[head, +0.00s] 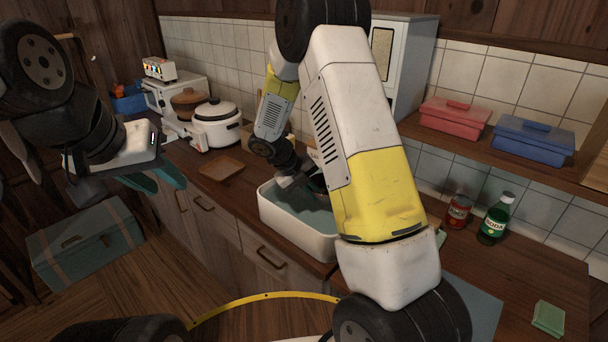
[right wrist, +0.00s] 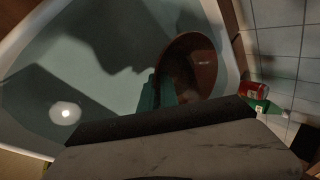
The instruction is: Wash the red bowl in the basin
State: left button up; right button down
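The white basin (head: 300,236) stands in the counter with greyish water in it; it also fills much of the right wrist view (right wrist: 228,40). The red bowl (right wrist: 196,62) is tilted in the basin, dark brownish red in the shade. My right gripper (right wrist: 158,92) reaches down into the basin; its teal fingers are close together at the bowl's rim and appear shut on it. The lower part of the bowl is hidden by my wrist. In the head view my arm covers most of it. My left gripper (head: 152,180) is open and empty, left of the counter.
A brown tray (head: 221,168), a white pot (head: 217,125) and a brown pot (head: 188,102) are left of the basin. A red can (head: 458,212), a green bottle (head: 496,218) and a green sponge (head: 548,318) are right. Lidded boxes (head: 533,140) sit on the shelf.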

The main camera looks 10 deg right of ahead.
jog(key=shift+f, duration=1.95)
jog(key=shift+s, duration=0.1)
jog(key=shift+s+d, duration=0.75)
jog(key=shift+s, duration=0.15)
jog(key=shift+w+a, duration=0.8)
jog(key=shift+w, duration=0.2)
jog(key=shift+w+a, duration=0.75)
jog(key=shift+w, duration=0.2)
jog(key=shift+s+d, duration=0.8)
jog(key=shift+s, duration=0.2)
jog(key=shift+s+d, duration=0.75)
jog(key=shift+s, duration=0.2)
jog(key=shift+w+a, duration=0.8)
jog(key=shift+w, duration=0.2)
jog(key=shift+w+a, duration=0.75)
jog(key=shift+w, duration=0.2)
